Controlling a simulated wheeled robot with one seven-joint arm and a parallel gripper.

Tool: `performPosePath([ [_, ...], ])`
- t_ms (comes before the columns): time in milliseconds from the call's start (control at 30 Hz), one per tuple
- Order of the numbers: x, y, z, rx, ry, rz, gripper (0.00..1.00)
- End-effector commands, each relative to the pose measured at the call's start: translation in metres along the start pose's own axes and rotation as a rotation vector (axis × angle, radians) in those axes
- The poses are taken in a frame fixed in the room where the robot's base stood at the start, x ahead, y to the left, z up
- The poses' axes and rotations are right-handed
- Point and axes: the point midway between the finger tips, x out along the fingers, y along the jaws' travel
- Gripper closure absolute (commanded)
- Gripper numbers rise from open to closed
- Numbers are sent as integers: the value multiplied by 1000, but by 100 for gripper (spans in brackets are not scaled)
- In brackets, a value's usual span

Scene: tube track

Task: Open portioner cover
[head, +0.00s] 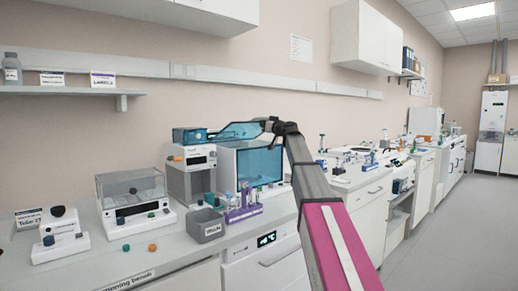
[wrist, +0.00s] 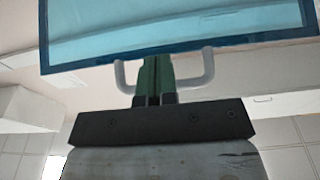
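A white device (head: 200,160), which I take to be the portioner, stands toward the back of the bench with a blue housing on top. A clear blue cover (head: 236,131) sticks out from it to the right, tilted, toward my gripper (head: 267,125). In the wrist view the blue-framed cover (wrist: 180,35) fills the top, with a pale U-shaped handle (wrist: 209,68) on its edge. The green fingers of my gripper (wrist: 156,72) are close together across the handle's bar, between its two ends, and look shut on it. The fingertips meet the cover's edge in this view.
A blue-windowed box (head: 258,166) stands right below the cover. In front are a purple tube rack (head: 243,205) and a grey bin (head: 206,225). A clear-lidded device (head: 130,188) is at left. A wall shelf (head: 70,91) hangs behind. The aisle floor (head: 440,220) at right is clear.

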Motion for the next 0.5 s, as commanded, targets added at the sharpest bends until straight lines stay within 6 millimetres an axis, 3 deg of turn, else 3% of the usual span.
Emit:
performPosePath([
  [500,38,1,-2,-1,-3,-2,100],
])
